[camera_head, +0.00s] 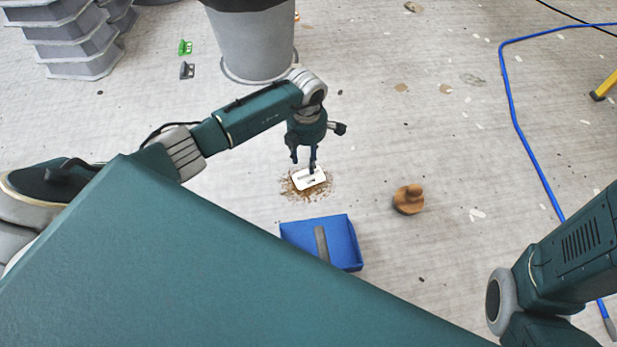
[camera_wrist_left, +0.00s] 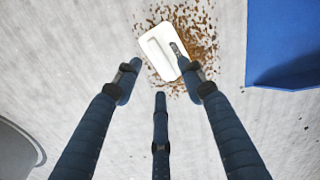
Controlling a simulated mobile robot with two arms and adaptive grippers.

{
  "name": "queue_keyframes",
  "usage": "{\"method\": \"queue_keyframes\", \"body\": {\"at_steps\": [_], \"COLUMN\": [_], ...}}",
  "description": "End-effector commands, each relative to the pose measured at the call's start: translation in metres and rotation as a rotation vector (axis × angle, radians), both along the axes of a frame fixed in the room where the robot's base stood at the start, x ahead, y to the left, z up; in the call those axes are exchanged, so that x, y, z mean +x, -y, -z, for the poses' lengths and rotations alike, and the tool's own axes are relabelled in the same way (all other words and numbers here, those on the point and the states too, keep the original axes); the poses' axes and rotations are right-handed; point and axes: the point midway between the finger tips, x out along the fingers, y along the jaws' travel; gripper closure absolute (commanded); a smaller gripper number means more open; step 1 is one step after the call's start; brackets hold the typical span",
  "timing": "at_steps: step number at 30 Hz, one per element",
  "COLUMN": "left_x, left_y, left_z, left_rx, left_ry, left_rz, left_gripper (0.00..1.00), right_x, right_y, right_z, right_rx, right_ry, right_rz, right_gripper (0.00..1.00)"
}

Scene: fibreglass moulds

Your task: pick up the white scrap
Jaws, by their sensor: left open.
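The white scrap (camera_head: 314,181) is a flat, pale, rounded rectangular piece with a raised bar or slot along it. It lies on the floor over a patch of brown crumbs (camera_head: 288,187). My left gripper (camera_head: 303,163) is just above the scrap, its fingers pointing down. In the left wrist view the three dark fingers (camera_wrist_left: 158,74) are spread apart and empty. The right-hand finger overlaps the edge of the scrap (camera_wrist_left: 153,47); I cannot tell if it touches. My right arm shows at the lower right of the head view, but its gripper is out of frame.
A blue dustpan-like tray (camera_head: 295,236) with a grey strip lies just in front of the crumbs. A brown knobbed object (camera_head: 408,199) stands to the right. A grey bucket (camera_head: 252,45) is behind. A blue hose (camera_head: 515,110) runs along the right. Floor between is mostly clear.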

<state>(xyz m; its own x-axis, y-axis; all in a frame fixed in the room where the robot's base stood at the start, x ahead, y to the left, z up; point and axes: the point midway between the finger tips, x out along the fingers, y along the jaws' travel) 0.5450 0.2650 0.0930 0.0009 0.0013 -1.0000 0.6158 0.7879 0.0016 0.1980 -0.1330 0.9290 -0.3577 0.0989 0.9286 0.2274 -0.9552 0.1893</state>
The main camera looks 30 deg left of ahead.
Motion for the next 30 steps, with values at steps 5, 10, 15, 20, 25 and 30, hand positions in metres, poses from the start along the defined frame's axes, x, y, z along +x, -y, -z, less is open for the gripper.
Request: {"method": "queue_keyframes", "body": {"at_steps": [5, 10, 15, 20, 25, 30], "left_x": [-0.003, -0.004, -0.003, -0.003, -0.003, -0.003], "left_y": [0.0, -0.001, -0.001, -0.001, -0.001, -0.001], "left_z": [0.021, 0.046, 0.052, 0.051, 0.051, 0.051], "left_rx": [-0.002, -0.002, -0.002, -0.002, -0.002, -0.002], "left_ry": [-0.003, -0.002, -0.001, -0.001, -0.001, -0.001], "left_rz": [0.0, -0.001, 0.0, 0.0, 0.0, -0.001], "left_gripper": [0.59, 0.59, 0.59, 0.59, 0.93, 1.0], "right_x": [-0.003, -0.003, -0.002, -0.003, -0.003, -0.003], "right_y": [0.0, 0.0, 0.0, 0.0, 0.0, 0.0], "right_z": [0.019, 0.043, 0.047, 0.045, 0.045, 0.045], "right_rx": [0.0, 0.0, 0.0, 0.0, 0.0, 0.0], "right_ry": [0.007, 0.006, 0.005, 0.006, 0.006, 0.006], "right_rz": [0.0, 0.0, 0.001, 0.0, 0.0, 0.0], "right_gripper": [0.6, 0.6, 0.6, 0.6, 0.6, 0.6]}}
